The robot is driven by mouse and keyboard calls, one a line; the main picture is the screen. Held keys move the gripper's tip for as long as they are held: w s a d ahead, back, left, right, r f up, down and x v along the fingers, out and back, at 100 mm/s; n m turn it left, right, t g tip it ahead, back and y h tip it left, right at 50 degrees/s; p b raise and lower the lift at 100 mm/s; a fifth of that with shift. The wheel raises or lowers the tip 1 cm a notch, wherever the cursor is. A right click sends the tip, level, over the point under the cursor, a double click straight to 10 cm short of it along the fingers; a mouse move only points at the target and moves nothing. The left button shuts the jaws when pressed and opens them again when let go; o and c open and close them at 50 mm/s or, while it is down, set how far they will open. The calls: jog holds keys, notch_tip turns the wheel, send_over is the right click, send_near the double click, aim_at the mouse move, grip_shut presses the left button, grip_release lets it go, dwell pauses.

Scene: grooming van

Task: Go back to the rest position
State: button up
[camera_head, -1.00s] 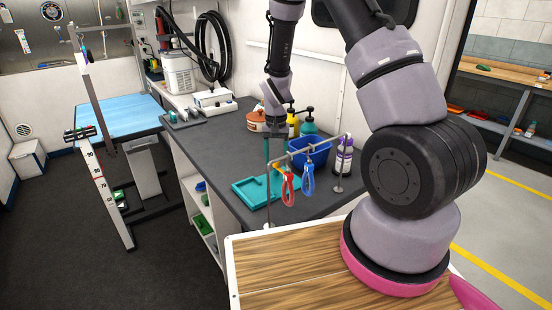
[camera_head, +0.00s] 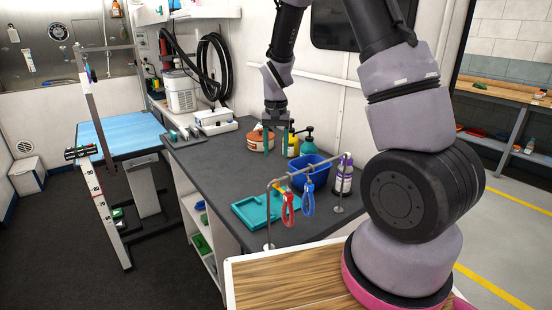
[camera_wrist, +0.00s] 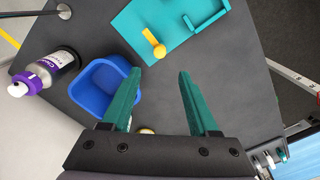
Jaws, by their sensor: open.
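My gripper (camera_head: 276,146) hangs pointing down above the dark counter, behind the small rack with the loops. In the wrist view my gripper (camera_wrist: 160,100) shows two teal fingers spread apart with only bare counter between them. It is open and empty. The blue bin (camera_wrist: 100,88) lies beside the left finger in the wrist view. The teal tray (camera_wrist: 165,30) lies ahead of the fingertips, with a yellow-handled thing (camera_wrist: 154,43) on it.
A purple-labelled bottle (camera_head: 344,178), pump bottles (camera_head: 309,142) and a brown container (camera_head: 257,140) stand on the counter (camera_head: 207,170). A blue-topped table (camera_head: 125,132) is at left.

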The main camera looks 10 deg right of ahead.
jog(key=shift+r, duration=0.2)
jog(key=s+d+r+t+y, duration=0.15)
jog(key=s+r, duration=0.25)
jog(key=r, duration=0.6)
jog(key=s+d+r+t, duration=0.2)
jog(key=s+r, duration=0.2)
jog(key=r, duration=0.5)
jog(key=s+d+r+t, duration=0.1)
jog(key=s+r+t, duration=0.1)
jog(key=s+r, duration=0.2)
jog(key=s+d+r+t, duration=0.1)
jog(key=s+r, duration=0.4)
jog(key=s, duration=0.5)
jog(key=shift+s+d+t, duration=0.15)
jog(key=shift+d+t, duration=0.1)
jog(key=shift+t, duration=0.1)
